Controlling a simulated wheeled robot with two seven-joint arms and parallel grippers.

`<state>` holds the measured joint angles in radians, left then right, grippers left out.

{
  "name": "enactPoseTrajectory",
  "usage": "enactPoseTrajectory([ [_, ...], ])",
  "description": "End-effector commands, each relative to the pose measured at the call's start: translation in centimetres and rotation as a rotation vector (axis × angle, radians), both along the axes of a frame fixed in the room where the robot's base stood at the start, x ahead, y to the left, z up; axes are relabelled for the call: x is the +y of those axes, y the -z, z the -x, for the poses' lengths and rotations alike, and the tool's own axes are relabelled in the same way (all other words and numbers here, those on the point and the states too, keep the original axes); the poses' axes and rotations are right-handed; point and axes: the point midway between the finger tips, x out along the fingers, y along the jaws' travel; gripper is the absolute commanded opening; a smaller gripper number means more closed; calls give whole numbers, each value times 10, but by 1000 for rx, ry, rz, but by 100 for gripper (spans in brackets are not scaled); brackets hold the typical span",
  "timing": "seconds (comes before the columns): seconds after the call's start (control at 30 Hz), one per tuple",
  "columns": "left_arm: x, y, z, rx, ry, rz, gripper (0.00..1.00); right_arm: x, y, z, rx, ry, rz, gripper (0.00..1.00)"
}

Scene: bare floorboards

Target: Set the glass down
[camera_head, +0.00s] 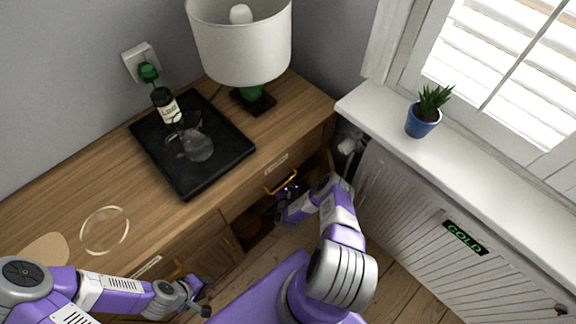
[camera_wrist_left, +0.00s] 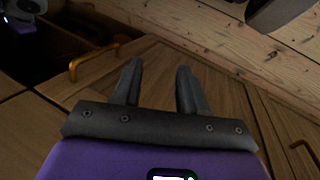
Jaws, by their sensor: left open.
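A clear glass vessel (camera_head: 198,147) stands on the black tray (camera_head: 182,190) on the wooden cabinet, beside a dark bottle (camera_head: 165,104); its exact shape is hard to make out. My left gripper (camera_head: 205,297) is low in front of the cabinet, well away from the tray. In the left wrist view its two dark fingers (camera_wrist_left: 158,88) are apart with nothing between them, facing the wooden cabinet doors. My right gripper (camera_head: 283,205) is by the cabinet front near a brass handle; its fingers are too small and dark to read.
A lamp (camera_head: 240,45) stands behind the tray. A thin pale ring (camera_head: 105,230) lies on the cabinet top (camera_head: 75,205), with clear wood around it. A potted plant (camera_head: 423,118) sits on the white sill. Brass handles (camera_wrist_left: 92,63) stick out from the cabinet front.

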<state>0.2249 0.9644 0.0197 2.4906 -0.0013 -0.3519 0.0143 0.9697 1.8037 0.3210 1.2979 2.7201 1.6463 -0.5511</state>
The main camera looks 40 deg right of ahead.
Motion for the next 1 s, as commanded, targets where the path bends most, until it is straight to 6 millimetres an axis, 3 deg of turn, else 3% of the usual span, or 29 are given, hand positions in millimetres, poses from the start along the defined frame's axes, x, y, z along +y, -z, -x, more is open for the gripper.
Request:
enactPoseTrajectory([
  [0.23, 0, 9, 0, 0, 0, 0, 43, -16, 0, -19, -3, -1, 4, 24],
  [0.43, 0, 25, 0, 0, 0, 0, 43, -39, 0, -47, -5, -1, 5, 24],
  [0.53, 0, 32, 0, 0, 0, 0, 43, -36, 14, -45, -1, -3, 0, 24],
  [0.97, 0, 31, 0, 0, 0, 0, 43, -36, 17, -44, -2, -1, 1, 24],
  [1.0, 0, 31, 0, 0, 0, 0, 43, -36, 19, -44, -1, -2, -1, 65],
])
